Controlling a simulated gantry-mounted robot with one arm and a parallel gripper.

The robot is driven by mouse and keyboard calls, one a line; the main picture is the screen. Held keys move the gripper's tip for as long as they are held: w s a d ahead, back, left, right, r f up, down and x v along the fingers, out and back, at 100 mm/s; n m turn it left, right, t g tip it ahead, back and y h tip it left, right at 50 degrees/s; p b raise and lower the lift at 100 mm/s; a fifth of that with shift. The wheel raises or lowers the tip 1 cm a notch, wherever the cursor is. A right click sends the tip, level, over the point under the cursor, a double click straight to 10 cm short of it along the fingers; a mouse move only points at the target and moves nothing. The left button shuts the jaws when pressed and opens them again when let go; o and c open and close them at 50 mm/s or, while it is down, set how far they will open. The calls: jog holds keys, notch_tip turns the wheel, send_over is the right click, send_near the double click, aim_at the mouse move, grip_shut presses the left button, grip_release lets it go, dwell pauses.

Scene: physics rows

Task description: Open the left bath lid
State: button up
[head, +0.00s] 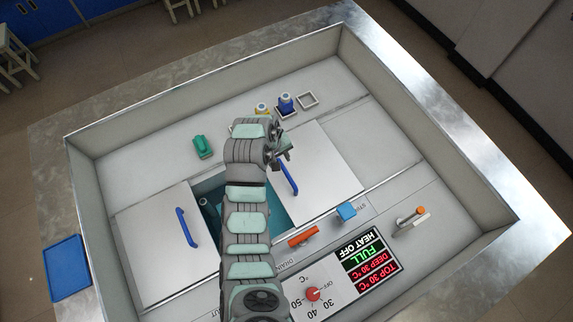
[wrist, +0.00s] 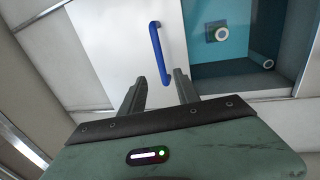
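Two pale bath lids lie at either side of a teal opening (head: 278,215) in the head view. The lid at picture left (head: 155,245) has a blue handle (head: 186,228); the lid at picture right (head: 325,165) has another (head: 289,175). My gripper (head: 281,152) is near the upper end of the picture-right handle. In the wrist view, my gripper (wrist: 158,88) is open and empty, with a blue handle (wrist: 157,50) on a pale lid (wrist: 115,45) before it. The handle's near end shows between the fingers; the height gap is unclear. My arm hides part of the opening.
A control panel (head: 355,270) with a red knob, an orange lever (head: 303,236) and a blue block (head: 346,212) lie along the near side. A green object (head: 202,147) and blue bottle (head: 286,103) stand on the far side. Raised walls surround the bath.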

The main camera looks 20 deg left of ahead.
aim_at(286, 172)
jog(key=shift+w+d+f+p, duration=0.25)
jog(key=shift+f, duration=1.5)
jog(key=shift+w+d+f+p, duration=0.2)
jog(key=shift+w+f+p, duration=0.1)
jog(key=shift+f, duration=1.4)
jog(key=shift+w+d+f+p, duration=0.25)
jog(key=shift+f, duration=1.5)
grip_shut()
